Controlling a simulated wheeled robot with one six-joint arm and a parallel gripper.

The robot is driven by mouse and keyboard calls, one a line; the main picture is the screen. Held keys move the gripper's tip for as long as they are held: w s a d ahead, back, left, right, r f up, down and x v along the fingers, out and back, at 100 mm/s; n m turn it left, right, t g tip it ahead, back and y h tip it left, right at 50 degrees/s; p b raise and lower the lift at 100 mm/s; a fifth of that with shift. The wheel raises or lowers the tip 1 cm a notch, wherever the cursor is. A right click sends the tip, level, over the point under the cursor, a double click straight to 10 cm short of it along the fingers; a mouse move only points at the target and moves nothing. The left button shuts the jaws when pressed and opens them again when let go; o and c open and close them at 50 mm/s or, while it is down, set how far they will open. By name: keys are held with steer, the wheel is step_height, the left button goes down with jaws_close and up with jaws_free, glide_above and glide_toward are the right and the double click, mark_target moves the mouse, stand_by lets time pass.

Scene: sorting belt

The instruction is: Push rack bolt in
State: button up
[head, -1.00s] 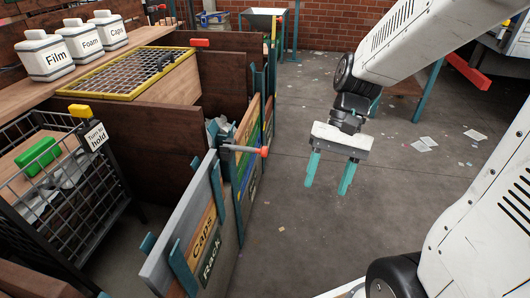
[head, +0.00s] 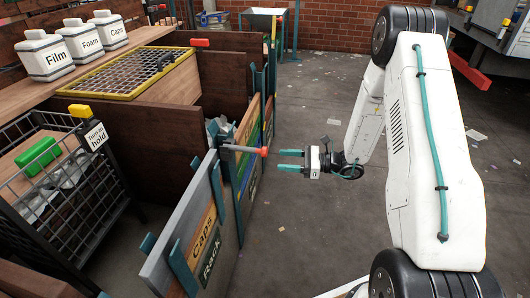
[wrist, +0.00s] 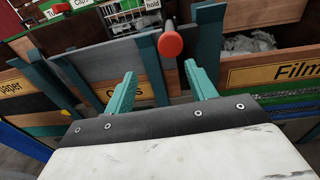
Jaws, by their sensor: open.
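The rack bolt (head: 243,149) is a grey rod with a red-orange knob (head: 264,152) at its right end. It sits at the top of the board labelled Caps and Rack (head: 205,245), and its knob sticks out to the right. My gripper (head: 289,161) is open and empty, with its teal fingers pointing left at the knob, a short gap apart from it. In the wrist view the red knob (wrist: 170,44) shows ahead of and above the gap between my fingers (wrist: 160,88), and the grey rod (wrist: 170,25) runs away behind it.
A wire cage (head: 75,205) with a green block stands at the left, with a "Turn to hold" sign (head: 96,135). White jars (head: 78,42) stand on the bench.

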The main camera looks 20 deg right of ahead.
mark_target(265, 152)
steer(key=shift+m+t, duration=0.4)
steer(key=shift+t, duration=0.1)
steer(key=x, duration=0.5)
steer(key=w+r+x, duration=0.1)
steer(key=x, duration=0.2)
steer(key=shift+w+d, duration=0.1)
steer(key=shift+d, duration=0.3)
